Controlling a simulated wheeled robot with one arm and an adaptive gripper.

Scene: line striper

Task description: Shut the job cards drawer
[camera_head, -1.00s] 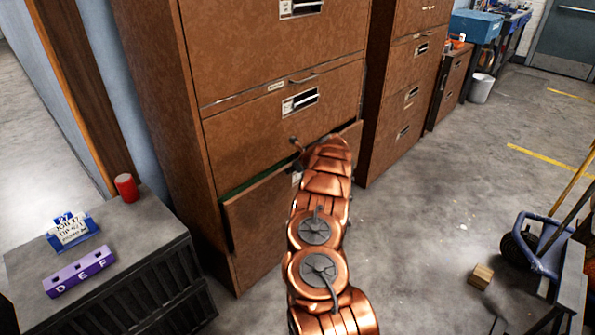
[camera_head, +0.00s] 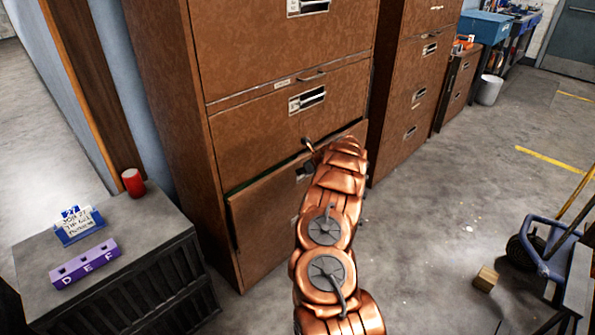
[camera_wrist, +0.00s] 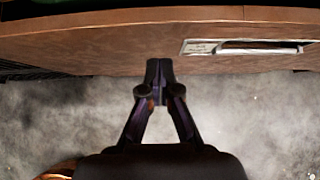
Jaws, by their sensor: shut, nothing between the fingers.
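The drawer (camera_head: 262,222), a brown wood-look front low in the tall filing cabinet (camera_head: 160,130), stands slightly out, with a thin dark and green gap along its top. Its front (camera_wrist: 90,48) spans the top of the wrist view, with a pale label holder and pull (camera_wrist: 245,47) right of my fingers; the label is too small to read. My gripper (camera_wrist: 158,68) is shut and empty, its tips at the drawer front left of the pull, seemingly touching it. In the head view my copper arm hides the fingers and the drawer's right part.
A dark crate-like stand (camera_head: 150,235) at left holds a red can (camera_head: 133,182), a blue card holder (camera_head: 78,226) and a purple D E F block (camera_head: 85,265). A blue cart (camera_head: 550,250) and a small wood block (camera_head: 485,278) are at right. Concrete floor between is mostly clear.

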